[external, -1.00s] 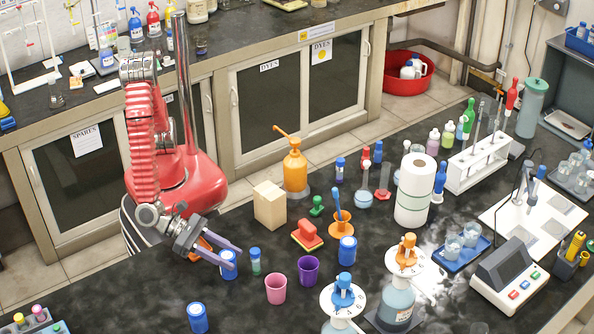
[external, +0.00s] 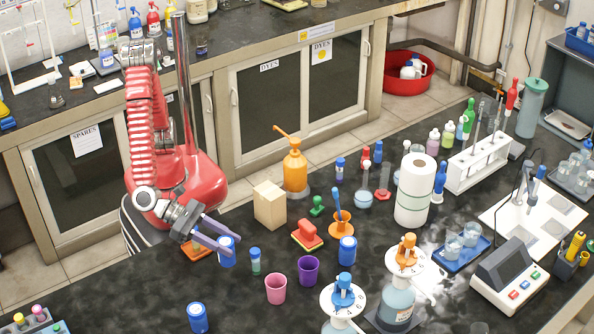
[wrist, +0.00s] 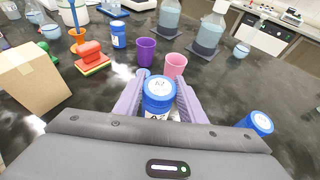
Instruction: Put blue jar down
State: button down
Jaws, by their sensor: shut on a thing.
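A blue jar with a white label (external: 227,254) is between the purple fingers of my gripper (external: 219,241). In the wrist view its blue lid (wrist: 159,90) shows upright, with my gripper (wrist: 160,98) shut on its sides. In the external view the jar appears a little above the black bench top; the exact gap under it is hard to tell. Two similar blue jars stand on the bench, one at the front (external: 197,318) and one further right (external: 347,250).
A small green bottle with a blue cap (external: 255,260), a pink cup (external: 276,289) and a purple cup (external: 308,269) stand just right of the held jar.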

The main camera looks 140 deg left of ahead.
jog(key=shift+r, duration=2.3)
